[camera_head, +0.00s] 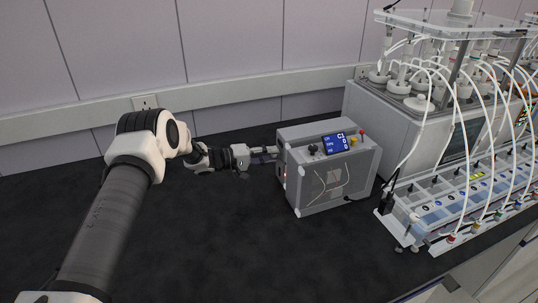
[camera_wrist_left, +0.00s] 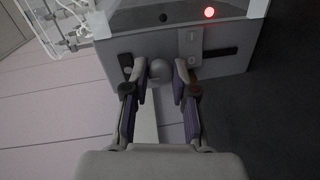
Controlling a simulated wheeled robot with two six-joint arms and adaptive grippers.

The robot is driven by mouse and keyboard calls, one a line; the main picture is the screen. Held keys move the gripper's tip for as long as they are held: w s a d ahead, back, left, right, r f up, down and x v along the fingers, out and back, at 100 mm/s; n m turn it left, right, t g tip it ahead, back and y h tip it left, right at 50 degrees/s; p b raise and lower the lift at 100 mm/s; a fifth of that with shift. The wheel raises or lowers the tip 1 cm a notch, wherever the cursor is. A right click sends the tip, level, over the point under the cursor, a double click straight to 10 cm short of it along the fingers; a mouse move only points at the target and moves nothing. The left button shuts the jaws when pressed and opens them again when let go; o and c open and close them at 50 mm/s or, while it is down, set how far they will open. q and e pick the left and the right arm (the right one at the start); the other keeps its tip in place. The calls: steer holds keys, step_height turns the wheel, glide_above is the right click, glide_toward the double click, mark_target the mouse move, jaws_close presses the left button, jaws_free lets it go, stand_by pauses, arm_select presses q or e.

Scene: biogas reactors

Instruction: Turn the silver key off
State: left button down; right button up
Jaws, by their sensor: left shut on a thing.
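My left gripper (camera_head: 266,154) reaches the left side of a grey control box (camera_head: 300,178) on the dark bench. In the left wrist view, its two fingertips (camera_wrist_left: 159,80) stand on either side of a rounded grey piece (camera_wrist_left: 158,68) on the box's side panel, which looks like the silver key. The fingers are shut on it, though the contact is partly shaded. The key is hidden in the head view, and its exact turn angle cannot be told. A red light (camera_wrist_left: 209,12) glows on the box. My right gripper is not in view.
The box carries a lit blue display (camera_head: 335,144) and small knobs on top. A reactor unit (camera_head: 400,120) with white tubes and a long pump tray (camera_head: 420,228) stand to the right. The bench in front is clear; a wall is behind.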

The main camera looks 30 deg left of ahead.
arm_select(q)
steer(key=shift+f, duration=0.1)
steer(key=c, duration=1)
jaws_free()
steer(key=shift+o, duration=0.2)
steer(key=v, duration=1.2)
